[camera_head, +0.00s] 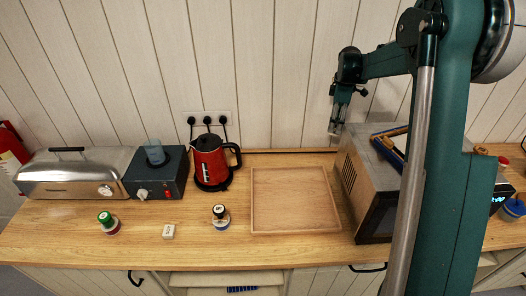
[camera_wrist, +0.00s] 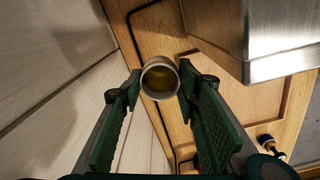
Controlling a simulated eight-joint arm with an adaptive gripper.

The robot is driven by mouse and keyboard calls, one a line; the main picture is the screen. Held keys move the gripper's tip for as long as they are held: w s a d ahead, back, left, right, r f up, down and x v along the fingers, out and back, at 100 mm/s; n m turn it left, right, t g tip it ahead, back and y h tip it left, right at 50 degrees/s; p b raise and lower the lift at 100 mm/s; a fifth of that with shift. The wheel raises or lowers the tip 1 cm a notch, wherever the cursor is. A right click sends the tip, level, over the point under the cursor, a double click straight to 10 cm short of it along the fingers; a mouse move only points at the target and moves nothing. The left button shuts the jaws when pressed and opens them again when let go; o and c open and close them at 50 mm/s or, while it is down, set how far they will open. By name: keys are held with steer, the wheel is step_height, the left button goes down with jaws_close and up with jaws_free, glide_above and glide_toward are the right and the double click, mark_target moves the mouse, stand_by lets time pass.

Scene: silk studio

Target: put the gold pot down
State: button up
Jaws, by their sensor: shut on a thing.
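The gold pot is a small pale round cup with gold contents. It shows in the wrist view (camera_wrist: 159,66), its open mouth facing the camera. My gripper (camera_wrist: 157,86) is shut on it, one finger on each side. In the head view my gripper (camera_head: 338,122) hangs in the air near the back wall. It is beside the upper left edge of the steel oven, with the pot small at its tips. The wooden counter (camera_head: 200,240) lies below; the pot appears clear of it.
The steel oven (camera_head: 352,190) stands close on the right. A wooden tray (camera_head: 254,205) lies left of it. A red kettle (camera_head: 208,165), a dark burner unit (camera_head: 170,185) and a steel steamer (camera_head: 75,178) stand further left. Small jars (camera_head: 221,222) and a white block (camera_head: 168,231) sit near the front.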

steer(key=a+f, duration=0.2)
steer(key=a, duration=1.2)
steer(key=w+a+f+b, duration=0.1)
steer(key=a+f, duration=0.2)
steer(key=a, duration=1)
steer(key=w+a+f, duration=0.1)
steer(key=a+f, duration=0.1)
steer(key=a, duration=1.2)
steer(key=shift+a+f+n+b, duration=0.3)
steer(key=shift+a+b, duration=0.05)
steer(key=shift+f, duration=0.15)
steer(key=shift+f, duration=3)
steer(key=shift+f, duration=1.85)
steer(key=shift+f, duration=0.25)
